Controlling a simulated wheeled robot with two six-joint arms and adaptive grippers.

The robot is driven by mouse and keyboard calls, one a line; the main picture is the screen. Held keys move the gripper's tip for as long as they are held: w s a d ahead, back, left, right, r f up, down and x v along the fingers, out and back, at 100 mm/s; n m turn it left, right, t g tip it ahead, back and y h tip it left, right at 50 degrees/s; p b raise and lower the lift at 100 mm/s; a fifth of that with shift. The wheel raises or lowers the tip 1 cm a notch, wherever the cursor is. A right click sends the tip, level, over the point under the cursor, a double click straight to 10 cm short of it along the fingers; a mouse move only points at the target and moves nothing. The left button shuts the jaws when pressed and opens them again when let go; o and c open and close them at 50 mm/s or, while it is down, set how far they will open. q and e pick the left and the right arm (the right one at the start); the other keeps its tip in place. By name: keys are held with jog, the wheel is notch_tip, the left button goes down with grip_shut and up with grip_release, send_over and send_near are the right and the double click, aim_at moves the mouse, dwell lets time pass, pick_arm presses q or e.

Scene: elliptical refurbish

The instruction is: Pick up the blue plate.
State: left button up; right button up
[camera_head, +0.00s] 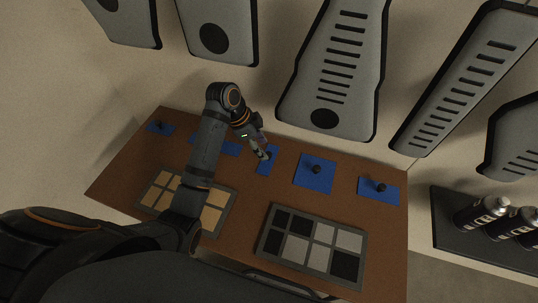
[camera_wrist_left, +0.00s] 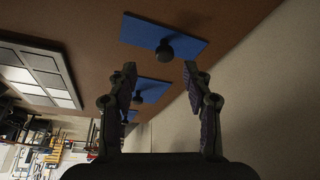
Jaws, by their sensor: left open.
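Several blue plates, each with a black knob where I can see it, lie on the brown table (camera_head: 140,160). One large blue plate (camera_head: 313,184) is right of centre and another blue plate (camera_head: 365,196) is at the right. My left gripper (camera_head: 264,152) is over a narrower blue plate (camera_head: 264,169) and partly hides it. In the left wrist view my left gripper (camera_wrist_left: 160,67) is open, with nothing held between its fingers. There, one blue plate (camera_wrist_left: 138,27) is ahead of the fingertips, and another blue plate (camera_wrist_left: 160,86) shows between the fingers. My right gripper is not in view.
A tray with tan squares (camera_head: 213,218) lies at the table's left front, under my left arm. A tray with grey and black squares (camera_head: 318,247) lies at the right front. Grey slotted panels (camera_head: 335,70) stand on the wall behind. Spray cans (camera_head: 482,212) stand on a dark shelf at right.

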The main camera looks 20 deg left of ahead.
pick_arm(q)
jog(key=shift+w+d+f, duration=0.1)
jog(key=shift+w+f, duration=0.05)
jog(key=shift+f, duration=0.1)
jog(key=x, duration=0.4)
jog(key=shift+w+a+f+p, duration=0.1)
jog(key=shift+a+f+p, duration=0.1)
jog(key=shift+f+p, duration=0.2)
jog(key=shift+d+f, duration=0.1)
jog(key=shift+f, duration=0.15)
jog(key=shift+w, duration=0.1)
jog(key=c, duration=1)
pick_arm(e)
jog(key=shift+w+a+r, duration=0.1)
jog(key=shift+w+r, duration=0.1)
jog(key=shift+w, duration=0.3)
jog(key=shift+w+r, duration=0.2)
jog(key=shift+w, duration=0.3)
